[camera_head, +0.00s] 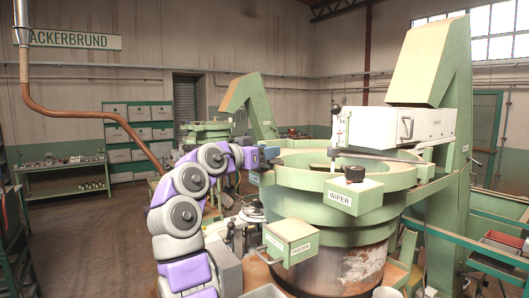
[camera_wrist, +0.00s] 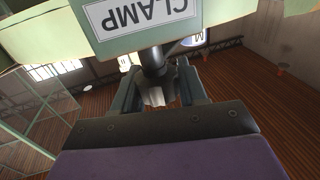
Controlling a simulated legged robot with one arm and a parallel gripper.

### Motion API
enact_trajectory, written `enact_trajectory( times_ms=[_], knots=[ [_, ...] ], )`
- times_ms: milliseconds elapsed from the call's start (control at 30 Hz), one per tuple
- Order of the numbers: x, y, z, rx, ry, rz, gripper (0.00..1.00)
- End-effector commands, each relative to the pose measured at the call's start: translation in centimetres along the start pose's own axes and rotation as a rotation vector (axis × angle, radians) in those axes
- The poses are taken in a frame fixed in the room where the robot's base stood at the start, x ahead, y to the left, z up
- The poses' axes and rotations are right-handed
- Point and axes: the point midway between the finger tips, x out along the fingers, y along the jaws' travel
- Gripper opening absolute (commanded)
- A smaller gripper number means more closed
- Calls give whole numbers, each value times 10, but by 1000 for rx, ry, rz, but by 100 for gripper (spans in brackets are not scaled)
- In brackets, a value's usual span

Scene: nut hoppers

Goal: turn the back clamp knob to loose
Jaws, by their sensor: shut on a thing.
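In the wrist view a pale green box (camera_wrist: 82,42) fills the top, with an upside-down white label (camera_wrist: 138,18) reading CLAMP. A dark knob (camera_wrist: 152,62) sticks out from the box between the two dark fingers of my gripper (camera_wrist: 158,82). The fingers are shut on the knob; its grip end is partly hidden, and I cannot read its setting. In the head view my gripper (camera_head: 270,153) is at the far left rim of the big green hopper bowl (camera_head: 292,178). The knob cannot be made out there.
A box labelled WIPER (camera_head: 340,197) with a black knob (camera_head: 354,173) sits at the bowl's near right. Another labelled green box (camera_head: 290,240) is on the near side. A white housing (camera_head: 400,124) and a tall green post (camera_head: 452,150) stand right. Floor at left (camera_head: 90,240) is open.

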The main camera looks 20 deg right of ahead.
Motion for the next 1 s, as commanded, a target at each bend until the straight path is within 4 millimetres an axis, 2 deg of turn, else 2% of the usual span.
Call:
enact_trajectory(
  times_ms=[33, 233, 667, 1000],
  knots=[
    [1, -1, 0, -1, 1, -2, 18],
    [2, -2, 1, -3, 0, -1, 0],
    [5, -1, 4, -1, -1, -30, 0],
    [6, -1, 7, 4, 1, -208, 0]
  ],
)
